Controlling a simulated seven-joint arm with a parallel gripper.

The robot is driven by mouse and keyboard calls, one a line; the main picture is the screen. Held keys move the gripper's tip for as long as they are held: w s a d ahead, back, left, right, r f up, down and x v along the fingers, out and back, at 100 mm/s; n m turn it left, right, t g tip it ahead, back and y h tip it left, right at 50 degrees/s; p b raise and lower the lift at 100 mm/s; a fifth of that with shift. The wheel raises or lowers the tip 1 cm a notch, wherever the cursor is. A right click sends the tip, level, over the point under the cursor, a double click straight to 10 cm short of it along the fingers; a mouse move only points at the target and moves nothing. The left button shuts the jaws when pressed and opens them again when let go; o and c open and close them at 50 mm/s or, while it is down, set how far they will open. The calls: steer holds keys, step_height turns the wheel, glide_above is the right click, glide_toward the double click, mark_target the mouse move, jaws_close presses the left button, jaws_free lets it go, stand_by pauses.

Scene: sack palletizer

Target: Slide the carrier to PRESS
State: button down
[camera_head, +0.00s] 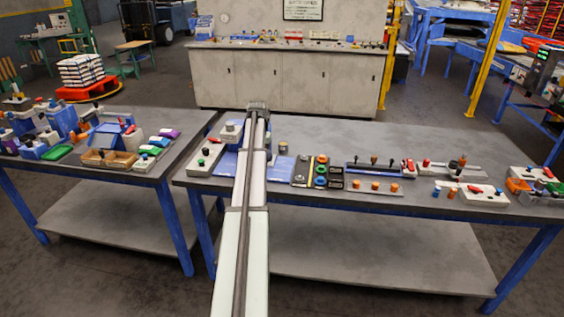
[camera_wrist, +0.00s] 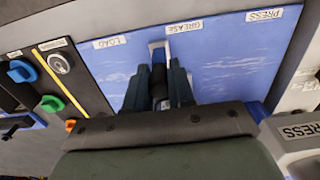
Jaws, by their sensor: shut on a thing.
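In the wrist view, a blue board (camera_wrist: 225,62) carries the labels LOAD (camera_wrist: 109,42), GREASE (camera_wrist: 184,26) and PRESS (camera_wrist: 265,14) from left to right. My gripper (camera_wrist: 159,82) is over the board, shut on a dark upright handle (camera_wrist: 158,74) that I take for the carrier's. A pale slotted piece (camera_wrist: 157,49) shows just beyond the handle, between LOAD and GREASE and close to GREASE. PRESS lies farther right. The carrier's body is mostly hidden by my fingers and wrist. In the head view, my arm covers the gripper and part of the blue board (camera_head: 280,166).
Left of the board are a blue knob (camera_wrist: 20,71), a green knob (camera_wrist: 51,103) and a round white-grey dial (camera_wrist: 59,63). A grey unit with a PRESS label (camera_wrist: 299,131) stands at the lower right. The grey table (camera_head: 330,137) has free room behind the devices.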

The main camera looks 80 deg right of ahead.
steer(key=shift+w, duration=7.4)
steer(key=c, duration=0.8)
jaws_free()
steer(key=shift+r, duration=0.25)
steer(key=shift+r, duration=1.95)
steer(key=shift+r, duration=0.15)
steer(key=shift+r, duration=1.65)
